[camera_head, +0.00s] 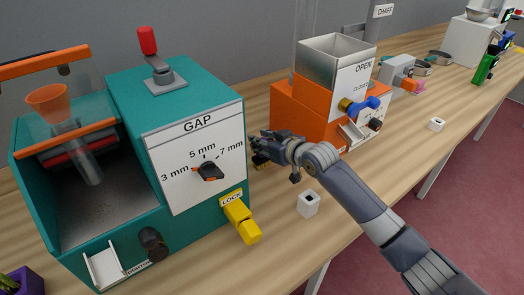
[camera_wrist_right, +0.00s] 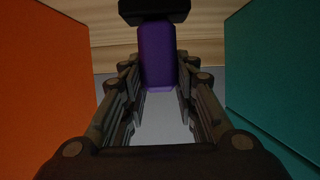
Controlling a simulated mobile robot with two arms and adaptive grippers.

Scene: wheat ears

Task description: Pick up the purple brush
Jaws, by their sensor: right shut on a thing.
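The purple brush (camera_wrist_right: 158,55) shows in the right wrist view as a purple block between the two fingers of my right gripper (camera_wrist_right: 160,82). The fingers are shut on it from both sides. A dark piece lies across its far end at the top of that view; I cannot tell whether it belongs to the brush. In the head view my right gripper (camera_head: 260,151) is low in the gap between the teal machine and the orange machine, and the brush is hidden there. My left gripper is not in view.
The teal machine (camera_head: 185,105) with its yellow LOCK handle (camera_head: 240,218) stands left of the gripper, the orange machine (camera_head: 310,115) right of it. A small white block (camera_head: 308,204) is on the wooden table in front. A purple box (camera_head: 24,283) sits at bottom left.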

